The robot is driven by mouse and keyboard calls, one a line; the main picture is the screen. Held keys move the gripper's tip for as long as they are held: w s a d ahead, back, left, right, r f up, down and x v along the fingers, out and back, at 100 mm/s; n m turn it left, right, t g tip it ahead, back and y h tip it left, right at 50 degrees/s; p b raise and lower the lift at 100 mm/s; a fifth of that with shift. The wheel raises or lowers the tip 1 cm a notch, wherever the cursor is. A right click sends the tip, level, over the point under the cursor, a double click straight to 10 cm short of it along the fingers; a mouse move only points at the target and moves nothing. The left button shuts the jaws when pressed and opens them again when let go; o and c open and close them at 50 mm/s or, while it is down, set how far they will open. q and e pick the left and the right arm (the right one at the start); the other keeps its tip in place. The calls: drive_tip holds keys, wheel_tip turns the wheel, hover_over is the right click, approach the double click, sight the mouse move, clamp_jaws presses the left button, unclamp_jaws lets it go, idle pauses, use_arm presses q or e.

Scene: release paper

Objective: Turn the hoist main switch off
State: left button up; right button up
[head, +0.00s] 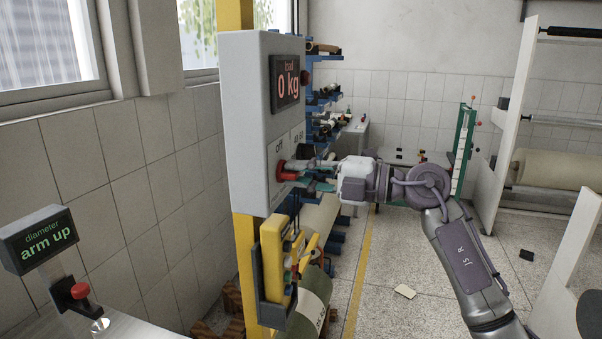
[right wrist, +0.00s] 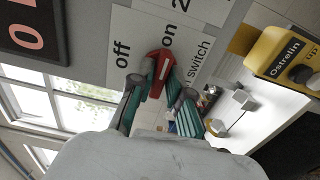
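The hoist main switch is a red rotary handle (head: 287,174) low on the front of a grey control box (head: 252,120). In the right wrist view the red handle (right wrist: 159,72) sits on a white label with "off" on the left and "on" at the top right. Its white line points roughly toward "on". My right gripper (head: 300,173) is at the box front, its fingers on either side of the handle. In the right wrist view the fingertips (right wrist: 160,78) appear closed against the handle's sides. My left gripper is not in view.
The box display (head: 287,84) reads 0 kg. Open floor (head: 400,260) lies to the right.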

clamp_jaws()
drive_tip(key=shift+f+n+b, duration=0.1)
drive_tip(key=shift+n+b, duration=5.95)
drive_tip(key=shift+n, duration=2.85)
drive_tip(key=o, duration=0.5)
unclamp_jaws()
